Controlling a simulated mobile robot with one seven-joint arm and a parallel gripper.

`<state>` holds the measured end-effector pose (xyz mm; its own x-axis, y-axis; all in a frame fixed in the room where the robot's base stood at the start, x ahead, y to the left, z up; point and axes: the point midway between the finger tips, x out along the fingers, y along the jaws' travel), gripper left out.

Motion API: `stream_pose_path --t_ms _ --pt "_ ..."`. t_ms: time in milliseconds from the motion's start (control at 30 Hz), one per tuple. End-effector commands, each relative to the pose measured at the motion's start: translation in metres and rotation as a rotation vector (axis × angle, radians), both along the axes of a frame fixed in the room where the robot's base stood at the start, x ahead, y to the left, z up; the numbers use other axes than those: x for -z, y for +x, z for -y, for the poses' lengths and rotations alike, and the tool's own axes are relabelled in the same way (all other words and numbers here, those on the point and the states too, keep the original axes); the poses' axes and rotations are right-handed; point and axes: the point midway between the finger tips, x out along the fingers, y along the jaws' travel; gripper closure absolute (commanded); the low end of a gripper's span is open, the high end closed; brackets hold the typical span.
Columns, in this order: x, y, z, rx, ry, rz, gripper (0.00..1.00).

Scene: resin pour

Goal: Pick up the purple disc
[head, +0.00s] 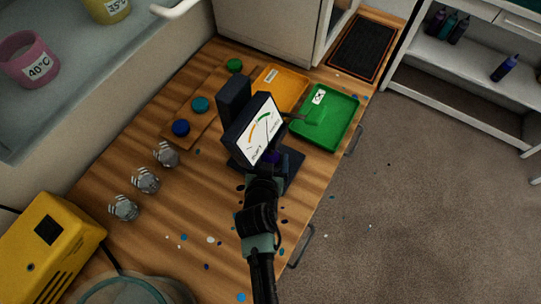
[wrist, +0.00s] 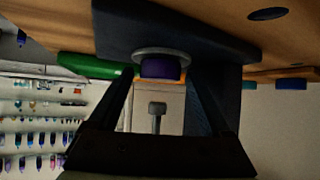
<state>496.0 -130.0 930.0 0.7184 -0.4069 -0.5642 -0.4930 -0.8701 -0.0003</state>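The purple disc (wrist: 162,67) sits against a round grey plate (wrist: 161,54) on a dark testing device in the wrist view, which looks upside down. In the head view, a little purple (head: 272,157) shows below the dial of the dark device (head: 233,102). My gripper (wrist: 160,82) is open, with its two dark fingers on either side of the disc near their tips. I cannot tell whether they touch it. In the head view, my gripper (head: 266,175) is at the device's front, and my arm hides part of its base.
A green tray (head: 334,121) and an orange tray (head: 280,86) lie beside the device. Green (head: 235,65), teal (head: 200,104) and blue (head: 181,127) discs rest on a wooden board. Glass jars (head: 145,180) stand at left. Small coloured flecks dot the counter (head: 190,215).

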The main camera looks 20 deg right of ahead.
Motion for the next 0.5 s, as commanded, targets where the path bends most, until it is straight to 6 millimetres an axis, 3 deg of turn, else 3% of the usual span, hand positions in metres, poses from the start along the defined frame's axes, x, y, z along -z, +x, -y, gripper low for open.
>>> stream_pose_path --t_ms 67,400,500 --pt "0.0000 -0.0002 -0.0001 0.000 0.000 0.000 0.33" --pt "-0.0002 -0.0003 0.0000 0.000 0.000 0.000 0.95" --pt "-0.0003 -0.0002 0.0000 0.000 0.000 0.000 1.00"
